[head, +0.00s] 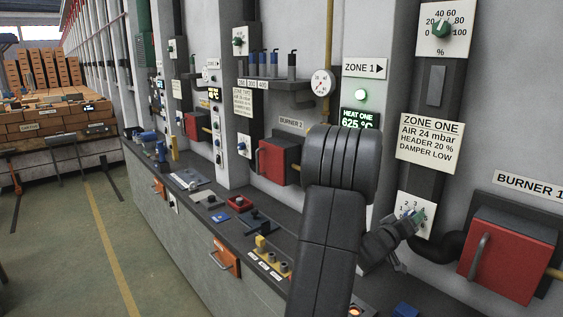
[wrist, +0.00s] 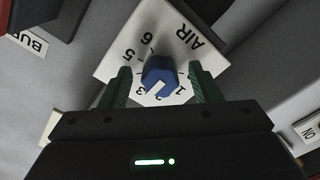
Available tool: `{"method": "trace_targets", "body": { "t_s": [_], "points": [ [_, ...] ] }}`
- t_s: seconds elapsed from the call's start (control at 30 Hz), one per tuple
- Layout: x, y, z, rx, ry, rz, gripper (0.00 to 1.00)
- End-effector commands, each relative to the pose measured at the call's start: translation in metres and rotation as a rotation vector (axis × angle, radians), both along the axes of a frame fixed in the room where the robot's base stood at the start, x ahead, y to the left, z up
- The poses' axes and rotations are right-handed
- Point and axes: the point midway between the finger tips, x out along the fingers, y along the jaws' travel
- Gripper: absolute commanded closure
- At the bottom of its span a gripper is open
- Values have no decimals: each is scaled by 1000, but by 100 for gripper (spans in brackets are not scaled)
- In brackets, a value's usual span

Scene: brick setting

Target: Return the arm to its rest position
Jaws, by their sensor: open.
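My gripper (head: 408,222) is at the end of my dark arm, up at a white AIR dial plate (head: 430,203) on the wall at the right of the head view. In the wrist view, my gripper (wrist: 160,72) is open, with one green finger on each side of the blue knob (wrist: 158,74) of that dial. Gaps show between the knob and both fingers. The numbered plate (wrist: 118,60) appears upside down there. In the head view my arm hides part of the wall and the ledge.
A red burner box (head: 506,250) with a handle stands right of my gripper, beside a dark pipe. Another red box (head: 278,160) is left of my arm. The ledge (head: 190,208) below carries several knobs and switches. The floor (head: 70,270) at left is open.

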Motion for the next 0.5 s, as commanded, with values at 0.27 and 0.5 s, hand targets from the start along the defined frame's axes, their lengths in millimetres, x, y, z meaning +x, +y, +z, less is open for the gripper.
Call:
{"method": "trace_targets", "body": {
  "t_s": [0.27,0.5],
  "points": [
    [1,-1,0,9,-11,0,43],
    [-1,2,-1,6,-6,1,43]
  ]
}}
